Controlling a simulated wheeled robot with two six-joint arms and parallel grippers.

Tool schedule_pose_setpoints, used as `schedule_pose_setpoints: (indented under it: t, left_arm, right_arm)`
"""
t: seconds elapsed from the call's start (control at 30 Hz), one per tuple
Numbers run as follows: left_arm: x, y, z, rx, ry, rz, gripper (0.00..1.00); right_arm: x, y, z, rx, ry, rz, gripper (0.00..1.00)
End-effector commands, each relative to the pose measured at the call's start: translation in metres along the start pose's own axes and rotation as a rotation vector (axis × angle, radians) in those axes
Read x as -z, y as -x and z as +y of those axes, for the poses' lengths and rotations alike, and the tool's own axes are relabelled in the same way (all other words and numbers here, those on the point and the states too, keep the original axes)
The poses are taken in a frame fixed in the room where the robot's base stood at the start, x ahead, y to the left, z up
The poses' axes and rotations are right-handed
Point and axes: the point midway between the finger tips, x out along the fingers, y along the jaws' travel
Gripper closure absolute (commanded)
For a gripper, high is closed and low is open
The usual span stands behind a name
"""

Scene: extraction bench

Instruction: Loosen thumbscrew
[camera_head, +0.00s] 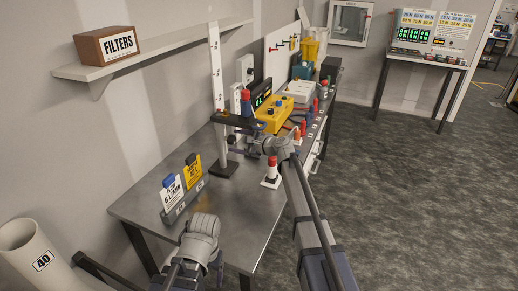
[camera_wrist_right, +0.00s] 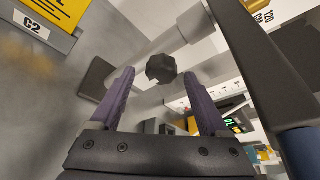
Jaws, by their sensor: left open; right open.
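A dark faceted knob (camera_wrist_right: 161,68), which looks like the thumbscrew, sits on the end of a pale round rod in the right wrist view. My right gripper (camera_wrist_right: 157,90) is open, its two purple fingers on either side of the knob's line with visible gaps. I cannot tell how far ahead of the fingertips the knob is. In the head view my right gripper (camera_head: 243,144) is beside the white upright post (camera_head: 215,65) and below its dark bracket arm (camera_head: 238,120). My left gripper (camera_head: 216,264) is low at the bench's near edge, open, away from the post.
A card stand (camera_head: 184,201) with blue- and yellow-topped cards stands on the bench (camera_head: 135,207) at left. A red-topped white bottle (camera_head: 271,172) stands near the right edge. A yellow box (camera_head: 275,115) and other equipment crowd the far end. The front middle is clear.

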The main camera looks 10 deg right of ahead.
Motion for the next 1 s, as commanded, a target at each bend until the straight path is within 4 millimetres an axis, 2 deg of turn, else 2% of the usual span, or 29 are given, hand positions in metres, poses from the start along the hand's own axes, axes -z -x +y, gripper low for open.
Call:
schedule_pose_setpoints:
  t: [0.03, 0.2, 0.5, 0.7, 1.0]
  left_arm:
    - [0.0, -0.001, 0.0, 0.0, 0.0, 0.0, 0.21]
    - [0.0, -0.002, 0.0, 0.0, 0.0, 0.0, 0.21]
    - [0.0, -0.001, 0.0, 0.0, 0.0, 0.0, 0.21]
    - [0.0, -0.001, 0.0, 0.0, 0.0, 0.0, 0.21]
    - [0.0, -0.001, 0.0, 0.0, 0.0, 0.0, 0.21]
  right_arm:
    - [0.002, 0.013, 0.005, 0.002, -0.001, 0.002, 0.21]
    - [0.008, 0.044, 0.011, 0.003, 0.0, 0.001, 0.21]
    - [0.017, 0.087, 0.02, 0.003, 0.001, 0.001, 0.21]
    - [0.02, 0.1, 0.022, 0.002, 0.002, 0.0, 0.21]
    - [0.021, 0.103, 0.022, 0.002, 0.002, -0.001, 0.21]
